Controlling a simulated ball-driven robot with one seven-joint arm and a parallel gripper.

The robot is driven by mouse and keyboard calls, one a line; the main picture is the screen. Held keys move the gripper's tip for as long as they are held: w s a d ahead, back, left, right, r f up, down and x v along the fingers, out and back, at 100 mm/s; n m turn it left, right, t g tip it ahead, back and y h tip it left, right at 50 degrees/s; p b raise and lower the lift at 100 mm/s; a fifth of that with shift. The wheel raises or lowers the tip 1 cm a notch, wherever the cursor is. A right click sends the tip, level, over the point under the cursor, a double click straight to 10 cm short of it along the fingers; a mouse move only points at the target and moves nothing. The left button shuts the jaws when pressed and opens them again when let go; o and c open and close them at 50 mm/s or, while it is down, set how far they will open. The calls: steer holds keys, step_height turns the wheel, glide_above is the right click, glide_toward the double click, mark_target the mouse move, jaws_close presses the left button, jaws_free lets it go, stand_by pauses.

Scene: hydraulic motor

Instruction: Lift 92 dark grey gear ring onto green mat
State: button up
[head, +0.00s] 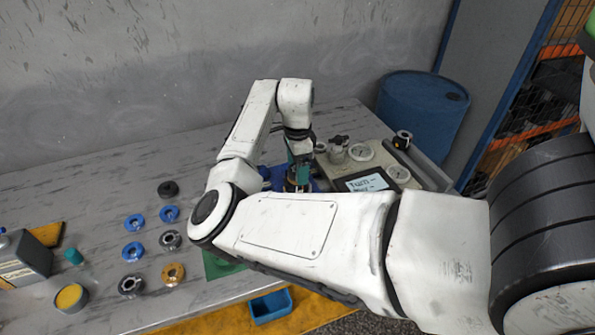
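My gripper (298,184) hangs down at the back centre of the bench, over a blue surface beside the gauge panel. It is small and partly hidden by my arm, so I cannot tell whether its fingers are open or hold anything. Dark grey rings lie on the bench to the left: one (170,240) near my elbow and one (131,285) farther front. No number is readable, so I cannot tell which is the 92 gear ring. The green mat (217,267) shows only as a patch left of my arm; the arm hides the rest.
Blue rings (133,252), a black disc (168,189) and an orange-brown ring (173,274) lie near the dark rings. A blue bin (270,306) sits at the front; a blue drum (423,112) stands behind.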

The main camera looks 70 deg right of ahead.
steer(key=c, duration=1.3)
steer(key=shift+r, duration=0.1)
steer(key=shift+r, duration=0.4)
step_height(320, 180, up, 2)
steer(key=shift+r, duration=0.1)
steer(key=s+a+r, duration=0.8)
steer(key=s+r, duration=0.1)
steer(key=s, duration=0.2)
steer(key=shift+s+r+b, duration=0.25)
steer(key=shift+r+b, duration=0.1)
steer(key=shift+r, duration=0.05)
steer(key=shift+r, duration=0.15)
steer(key=shift+r+p, duration=0.65)
steer(key=shift+p, duration=0.2)
